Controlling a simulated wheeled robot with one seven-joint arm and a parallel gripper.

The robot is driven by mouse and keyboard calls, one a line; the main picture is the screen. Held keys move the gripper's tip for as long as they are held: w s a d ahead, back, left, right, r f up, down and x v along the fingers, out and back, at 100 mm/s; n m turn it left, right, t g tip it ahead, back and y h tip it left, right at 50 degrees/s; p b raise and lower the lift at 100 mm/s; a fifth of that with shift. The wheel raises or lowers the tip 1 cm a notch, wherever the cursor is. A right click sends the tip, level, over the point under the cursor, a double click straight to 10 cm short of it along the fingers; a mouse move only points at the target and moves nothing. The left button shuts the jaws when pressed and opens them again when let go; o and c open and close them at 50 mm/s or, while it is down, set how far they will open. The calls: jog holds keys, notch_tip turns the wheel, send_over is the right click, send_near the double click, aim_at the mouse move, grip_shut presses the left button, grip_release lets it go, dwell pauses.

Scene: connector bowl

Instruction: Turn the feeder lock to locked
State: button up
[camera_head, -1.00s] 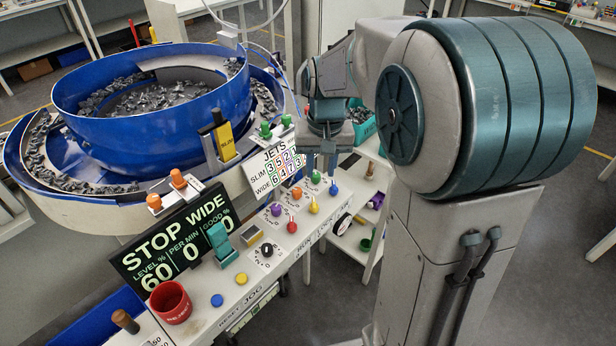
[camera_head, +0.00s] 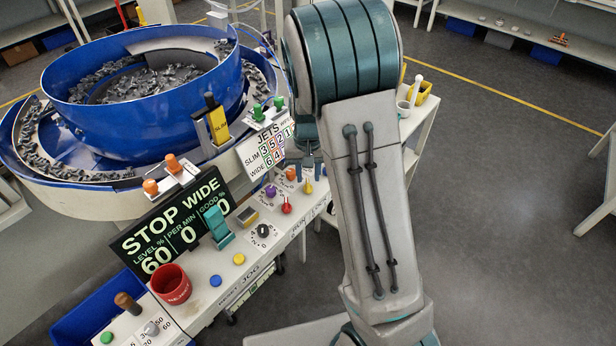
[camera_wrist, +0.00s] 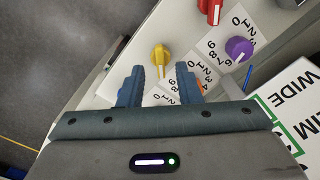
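My gripper (camera_head: 304,162) is over the far end of the white control panel (camera_head: 232,283), partly hidden by my arm in the head view. In the wrist view my gripper (camera_wrist: 158,84) is open and empty. Its fingers point at a yellow knob (camera_wrist: 160,56), which sits just beyond the gap, apparently untouched. The yellow knob (camera_head: 308,187) also shows in the head view, beside a red knob (camera_head: 287,207). Small lettering runs along the panel's front edge, too small to read surely. I cannot tell which control is the feeder lock.
A purple knob (camera_wrist: 238,47) and a red knob (camera_wrist: 211,10) are near the fingers; an orange knob is partly covered by the right finger. The JETS board (camera_head: 265,150) stands close behind. The blue bowl (camera_head: 150,75) and STOP WIDE display (camera_head: 172,225) are left.

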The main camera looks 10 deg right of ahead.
aim_at(308, 187)
jog(key=shift+f, duration=1.15)
grip_shut()
